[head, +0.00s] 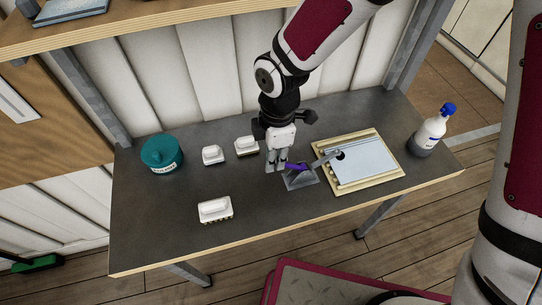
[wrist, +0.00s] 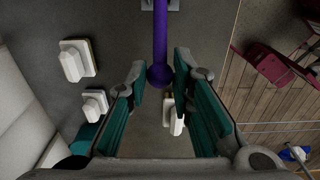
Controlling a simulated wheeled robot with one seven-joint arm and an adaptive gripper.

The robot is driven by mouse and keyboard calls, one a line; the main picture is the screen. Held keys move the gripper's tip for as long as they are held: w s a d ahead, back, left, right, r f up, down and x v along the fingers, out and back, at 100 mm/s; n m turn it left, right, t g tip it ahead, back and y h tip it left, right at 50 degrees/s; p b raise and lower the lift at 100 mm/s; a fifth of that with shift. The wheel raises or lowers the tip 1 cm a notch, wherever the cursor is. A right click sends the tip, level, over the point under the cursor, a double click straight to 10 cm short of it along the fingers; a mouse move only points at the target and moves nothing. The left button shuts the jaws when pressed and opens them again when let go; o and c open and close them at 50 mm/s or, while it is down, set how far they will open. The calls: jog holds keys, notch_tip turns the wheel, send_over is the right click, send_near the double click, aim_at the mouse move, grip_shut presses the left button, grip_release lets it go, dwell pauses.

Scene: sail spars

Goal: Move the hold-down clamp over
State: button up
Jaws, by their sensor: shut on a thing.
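The hold-down clamp has a grey metal base (head: 301,182), a purple handle (head: 297,167) and a grey arm (head: 325,157) that reaches right over the edge of a framed board (head: 365,166). A dark tip shows at the arm's end. My gripper (head: 277,167) points down at the clamp's left side and is shut on the outer end of the purple handle. In the wrist view, the handle's rod and round knob (wrist: 160,77) lie between the fingertips. The handle lies low, slanting toward my fingers. The exact finger contact is hard to see.
White handled blocks (head: 214,209) stand on the left and middle of the dark table (head: 150,238). A teal pot (head: 161,153) is at far left. The front middle is clear.

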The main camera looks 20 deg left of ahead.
jog(key=shift+w+d+r+p, duration=0.25)
jog(key=shift+w+d+r, duration=0.05)
jog(key=shift+d+r, duration=0.2)
jog(key=shift+w+d+r+p, duration=0.25)
jog(key=shift+d+r, duration=0.15)
jog(key=shift+r, duration=0.1)
jog(key=shift+w+d+r+p, duration=0.2)
jog(key=shift+w+d+r, duration=0.2)
jog(key=shift+d, duration=0.2)
jog(key=shift+w+d+r+p, duration=0.2)
jog(key=shift+w+d+r, duration=0.2)
jog(key=shift+d, duration=0.3)
jog(key=shift+w, duration=0.1)
jog(key=shift+w+d+r, duration=0.2)
jog(key=shift+w+d, duration=0.15)
jog(key=shift+d, duration=0.3)
jog(key=shift+w+d+r, duration=0.2)
jog(key=shift+w+d, duration=0.15)
jog(key=shift+d, duration=0.25)
